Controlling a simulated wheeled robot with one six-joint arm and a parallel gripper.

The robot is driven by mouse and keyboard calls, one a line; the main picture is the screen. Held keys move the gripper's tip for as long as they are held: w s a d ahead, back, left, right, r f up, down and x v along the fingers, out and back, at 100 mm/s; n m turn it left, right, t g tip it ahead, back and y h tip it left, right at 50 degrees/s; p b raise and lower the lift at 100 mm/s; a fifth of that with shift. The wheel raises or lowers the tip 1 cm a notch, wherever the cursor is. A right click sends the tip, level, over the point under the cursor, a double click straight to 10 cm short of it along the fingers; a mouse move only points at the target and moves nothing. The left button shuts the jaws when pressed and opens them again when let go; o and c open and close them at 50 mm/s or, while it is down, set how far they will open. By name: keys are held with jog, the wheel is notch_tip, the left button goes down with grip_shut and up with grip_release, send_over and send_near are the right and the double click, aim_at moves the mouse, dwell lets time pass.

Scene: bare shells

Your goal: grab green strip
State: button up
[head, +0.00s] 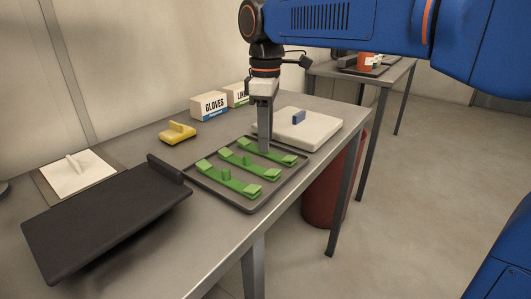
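Three green strips lie side by side in a dark shallow tray (251,210) on the grey table. They are a near strip (240,186), a middle strip (256,171) and a far strip (283,157). Each has raised blocks, with a small upright knob showing on the near and middle ones. My gripper (264,148) points straight down at the far strip, with its fingertips at the strip's middle and hiding that part. The fingers overlap from this angle, so I cannot tell whether they are open, shut or touching the strip.
A black sloped tray (105,222) stands at the front left, beside a white plate (78,172). A yellow block (177,132), a gloves box (209,106) and another box (237,94) sit behind. A pale board (315,130) with a blue piece (299,117) lies just beyond the strips.

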jog(key=shift+f, duration=0.8)
grip_shut()
